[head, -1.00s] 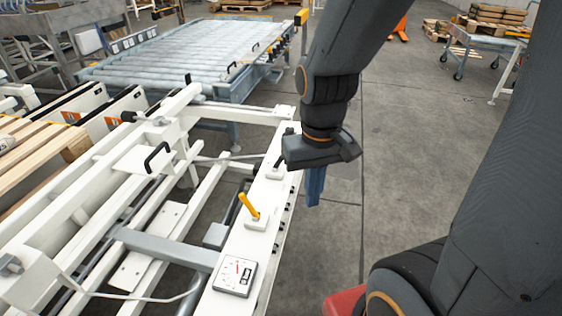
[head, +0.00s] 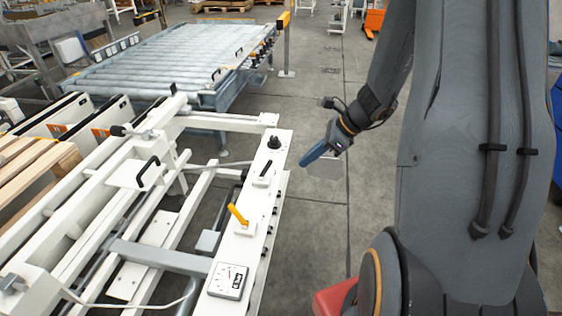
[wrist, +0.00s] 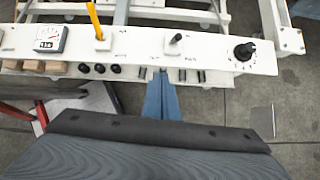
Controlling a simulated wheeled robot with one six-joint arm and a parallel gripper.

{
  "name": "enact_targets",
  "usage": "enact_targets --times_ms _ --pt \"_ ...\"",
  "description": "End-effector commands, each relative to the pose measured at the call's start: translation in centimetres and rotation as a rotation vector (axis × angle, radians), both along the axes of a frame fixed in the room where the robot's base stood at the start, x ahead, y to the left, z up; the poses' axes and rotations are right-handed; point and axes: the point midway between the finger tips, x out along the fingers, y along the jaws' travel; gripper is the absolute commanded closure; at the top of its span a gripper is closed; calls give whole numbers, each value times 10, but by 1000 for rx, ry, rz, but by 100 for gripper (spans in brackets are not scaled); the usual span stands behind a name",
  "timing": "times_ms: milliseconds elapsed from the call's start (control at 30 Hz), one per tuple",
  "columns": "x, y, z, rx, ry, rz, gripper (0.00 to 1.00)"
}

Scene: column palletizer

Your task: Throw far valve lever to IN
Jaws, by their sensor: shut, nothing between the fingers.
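A white control panel (head: 225,256) runs along the machine's side and carries a yellow lever (head: 237,214) and a small black lever (head: 263,170) beyond it. Which one the task means I cannot tell. The wrist view shows the yellow lever (wrist: 95,20) at left and the black lever (wrist: 176,38) near the middle; the labels beside them are too small to read. My gripper (head: 306,160) is shut and empty, its blue fingers pointing left at the panel's outer edge. In the wrist view the fingers (wrist: 160,80) sit just below the panel's front edge, apart from both levers.
A round black knob (head: 274,142) stands at the panel's far end, and a gauge (head: 228,281) at its near end. Black buttons (wrist: 100,69) line the panel's front side. A roller conveyor (head: 165,60) stands behind. The floor to the right is open.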

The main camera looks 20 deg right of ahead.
Motion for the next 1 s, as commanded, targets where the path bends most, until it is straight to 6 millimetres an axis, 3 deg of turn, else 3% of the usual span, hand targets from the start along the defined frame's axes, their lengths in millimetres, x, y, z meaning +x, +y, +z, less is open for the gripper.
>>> enact_targets --times_ms 200,600,1000 --pt "10 -16 -2 50 16 -119 100" --pt "12 -13 -6 50 17 -117 100" --pt "35 23 -59 51 19 -113 100"
